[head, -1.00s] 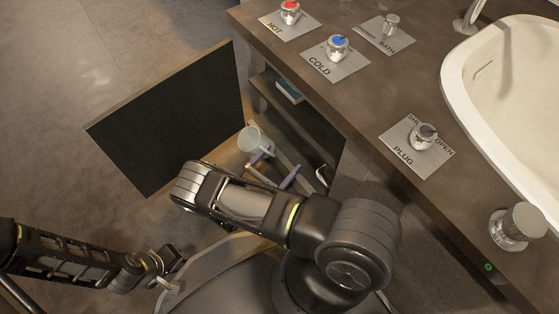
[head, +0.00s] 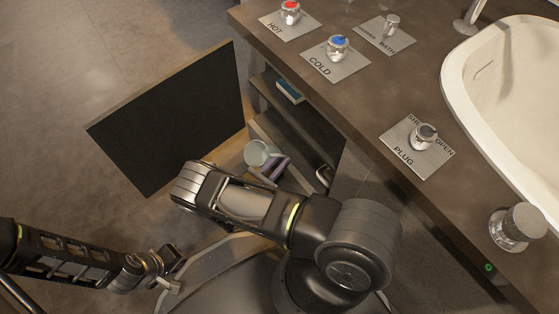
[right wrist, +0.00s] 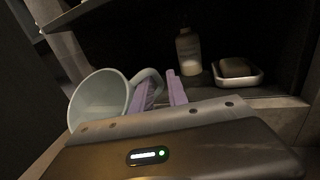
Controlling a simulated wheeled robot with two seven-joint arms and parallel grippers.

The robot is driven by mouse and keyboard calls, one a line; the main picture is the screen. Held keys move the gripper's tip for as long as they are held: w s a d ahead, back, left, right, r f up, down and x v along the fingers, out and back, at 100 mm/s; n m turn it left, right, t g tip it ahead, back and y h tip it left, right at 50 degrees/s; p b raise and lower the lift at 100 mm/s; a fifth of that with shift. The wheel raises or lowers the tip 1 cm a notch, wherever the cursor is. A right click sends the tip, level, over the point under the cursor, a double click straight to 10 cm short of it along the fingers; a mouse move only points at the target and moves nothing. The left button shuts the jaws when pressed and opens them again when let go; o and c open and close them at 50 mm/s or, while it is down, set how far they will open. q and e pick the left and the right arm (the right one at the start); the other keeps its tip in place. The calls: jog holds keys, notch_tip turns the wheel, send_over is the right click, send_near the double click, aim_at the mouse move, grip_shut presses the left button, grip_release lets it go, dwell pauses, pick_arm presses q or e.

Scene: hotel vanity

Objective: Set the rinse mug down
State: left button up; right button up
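The pale grey-green rinse mug (head: 259,153) is in front of the open cabinet under the counter. In the right wrist view the mug (right wrist: 98,100) is at the left, its opening towards the camera and its handle to the right. My right gripper (head: 277,168) has purple fingers, one on each side of the handle. They look shut on it, as the right wrist view (right wrist: 161,92) also shows. My arm hides part of the fingers. I cannot tell whether the mug's base touches anything. My left gripper (head: 172,275) is at the lower left, away from the mug; its opening is unclear.
A dark open door (head: 170,118) stands left of the cabinet. Inside, a bottle (right wrist: 188,52) and a soap dish (right wrist: 240,82) stand on a shelf. A blue box (head: 289,90) is on an upper shelf. The counter (head: 385,100) carries labelled knobs and the basin (head: 500,75).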

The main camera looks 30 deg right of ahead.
grip_shut()
dwell(0.5)
